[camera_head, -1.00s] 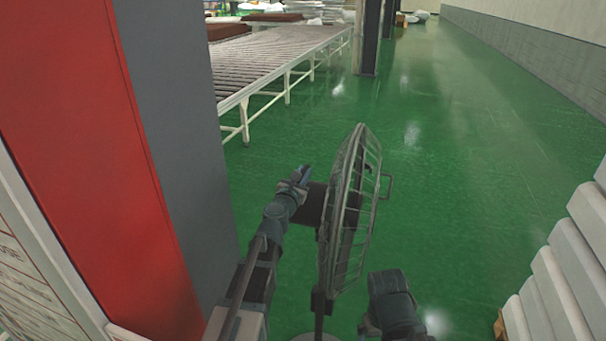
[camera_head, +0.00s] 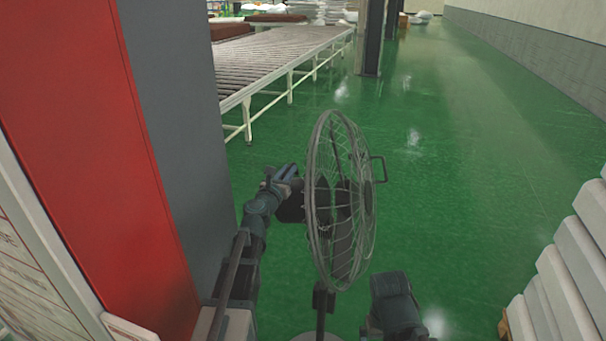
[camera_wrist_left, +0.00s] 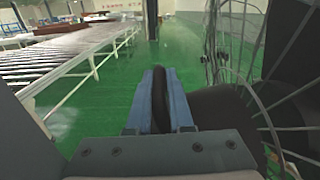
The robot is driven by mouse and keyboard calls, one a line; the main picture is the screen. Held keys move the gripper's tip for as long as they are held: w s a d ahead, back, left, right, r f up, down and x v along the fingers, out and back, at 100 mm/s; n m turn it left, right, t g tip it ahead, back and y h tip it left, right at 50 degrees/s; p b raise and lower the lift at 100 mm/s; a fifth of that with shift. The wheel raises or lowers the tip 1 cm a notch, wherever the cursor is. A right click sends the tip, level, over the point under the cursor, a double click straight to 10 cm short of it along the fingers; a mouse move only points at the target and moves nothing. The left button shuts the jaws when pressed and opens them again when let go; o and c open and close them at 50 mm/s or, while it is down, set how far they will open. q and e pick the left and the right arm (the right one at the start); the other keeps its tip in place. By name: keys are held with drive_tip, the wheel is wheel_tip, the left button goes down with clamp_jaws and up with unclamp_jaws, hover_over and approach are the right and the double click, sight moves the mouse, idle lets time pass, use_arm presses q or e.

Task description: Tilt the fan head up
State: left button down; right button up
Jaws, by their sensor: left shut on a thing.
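The fan head (camera_head: 340,200) is a round wire cage on a stand in front of me, with a dark motor housing (camera_head: 291,207) on its left side. The stand's pole (camera_head: 320,310) goes down to a round base near the bottom edge. My left gripper (camera_head: 287,174) is beside the cage, at the housing. In the left wrist view its blue fingers (camera_wrist_left: 160,100) are closed on a dark, narrow part of the fan (camera_wrist_left: 160,100); the cage (camera_wrist_left: 255,80) is close on the right. Of my right arm only a dark link shows at the bottom; its gripper is not visible.
A red and grey pillar (camera_head: 140,150) stands close on the left. A long roller conveyor (camera_head: 275,65) runs behind it. Stacked pale slabs (camera_head: 570,270) stand at the right. The green floor (camera_head: 470,160) is clear beyond the fan.

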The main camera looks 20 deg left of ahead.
use_arm(q)
drive_tip(key=shift+a+f+b, duration=0.45)
drive_tip(key=shift+a+f, duration=0.5)
drive_tip(key=shift+a, duration=0.3)
drive_tip(key=c, duration=0.8)
unclamp_jaws()
drive_tip(key=shift+r, duration=0.1)
drive_tip(key=shift+c, duration=0.2)
drive_tip(key=s, duration=1.2)
drive_tip(key=shift+a, duration=0.2)
